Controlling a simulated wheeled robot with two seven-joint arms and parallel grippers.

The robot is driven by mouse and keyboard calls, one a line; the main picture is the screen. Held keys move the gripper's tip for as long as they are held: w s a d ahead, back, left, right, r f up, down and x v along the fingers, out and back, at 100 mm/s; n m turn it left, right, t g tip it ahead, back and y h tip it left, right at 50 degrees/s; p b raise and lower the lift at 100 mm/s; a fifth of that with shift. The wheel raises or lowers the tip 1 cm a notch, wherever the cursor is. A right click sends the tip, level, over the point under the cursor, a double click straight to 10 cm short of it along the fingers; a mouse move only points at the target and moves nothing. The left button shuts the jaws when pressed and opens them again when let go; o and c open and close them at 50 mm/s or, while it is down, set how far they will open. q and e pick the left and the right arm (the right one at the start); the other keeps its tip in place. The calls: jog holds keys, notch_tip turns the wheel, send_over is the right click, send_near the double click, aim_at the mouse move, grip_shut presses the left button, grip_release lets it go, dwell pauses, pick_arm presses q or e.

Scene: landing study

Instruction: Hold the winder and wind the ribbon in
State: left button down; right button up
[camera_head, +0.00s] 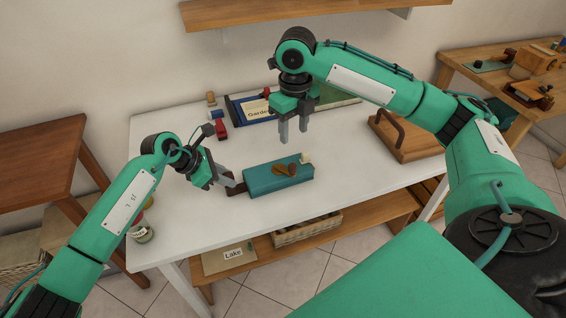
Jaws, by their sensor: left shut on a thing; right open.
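The winder (262,184) is a teal box on the white table, with a brown part on its upper face that looks like a crank. A small cream piece (306,158), perhaps the ribbon's end, shows at its far right corner. My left gripper (232,184) is shut at the box's left end, on a dark brown part that seems to belong to the winder; the fingers partly hide it. My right gripper (294,137) is open and empty, fingers pointing down, above and behind the box, apart from it.
Behind are a blue item labelled "Garden" (258,108), a red item (221,130) and a small wooden item (211,98). A wooden tray with a handle (405,142) stands at the right. A jar (141,234) is at the front left. The white table (345,160) is clear right of the winder.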

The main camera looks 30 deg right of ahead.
pick_arm(q)
jog(key=shift+a+f, duration=0.1)
jog(key=shift+f, duration=0.15)
jog(key=c, duration=1.5)
grip_release()
jog(key=o, duration=0.4)
jog(key=shift+w, duration=0.1)
jog(key=shift+r, duration=0.1)
